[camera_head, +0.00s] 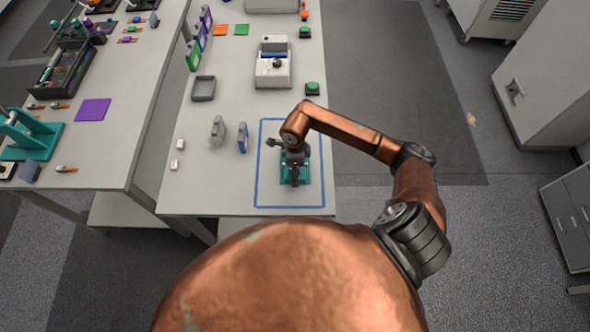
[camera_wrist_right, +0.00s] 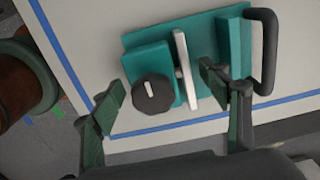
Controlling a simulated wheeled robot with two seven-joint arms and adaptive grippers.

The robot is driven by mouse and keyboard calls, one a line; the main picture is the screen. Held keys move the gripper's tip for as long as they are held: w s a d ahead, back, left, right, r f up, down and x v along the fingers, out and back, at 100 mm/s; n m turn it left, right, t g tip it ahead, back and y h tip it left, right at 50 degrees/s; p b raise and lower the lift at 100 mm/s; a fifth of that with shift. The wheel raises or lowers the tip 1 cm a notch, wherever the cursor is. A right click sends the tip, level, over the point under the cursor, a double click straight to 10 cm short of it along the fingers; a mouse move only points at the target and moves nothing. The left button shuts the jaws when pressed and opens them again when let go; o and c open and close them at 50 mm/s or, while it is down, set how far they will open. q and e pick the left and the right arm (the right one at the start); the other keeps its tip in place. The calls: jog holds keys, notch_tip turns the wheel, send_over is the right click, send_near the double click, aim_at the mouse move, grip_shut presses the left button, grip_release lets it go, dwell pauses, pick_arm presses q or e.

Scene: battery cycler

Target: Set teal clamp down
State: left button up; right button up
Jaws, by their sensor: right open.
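The teal clamp (camera_wrist_right: 148,62) lies on the white bench inside a blue taped outline. It has a dark knob with a white mark, a white plate and a black handle. In the head view the clamp (camera_head: 289,181) is partly hidden beneath my right gripper (camera_head: 291,173). In the right wrist view my right gripper (camera_wrist_right: 160,83) is open. Its two fingers are spread on either side of part of the clamp, one near the knob and one near the teal end block. I cannot tell whether either finger touches it. My left gripper is not in view.
The blue outline (camera_head: 258,165) has bare bench inside it. Grey and blue upright pieces (camera_head: 242,137) stand just left of it. A grey tray (camera_head: 203,88), a white device (camera_head: 272,68) and a green button (camera_head: 312,88) are farther back. Another teal fixture (camera_head: 38,139) is on the left table.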

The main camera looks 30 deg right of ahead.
jog(key=shift+r, duration=0.5)
notch_tip(320, 180, up, 11)
jog(key=shift+r+b, duration=0.15)
jog(key=shift+b, duration=0.75)
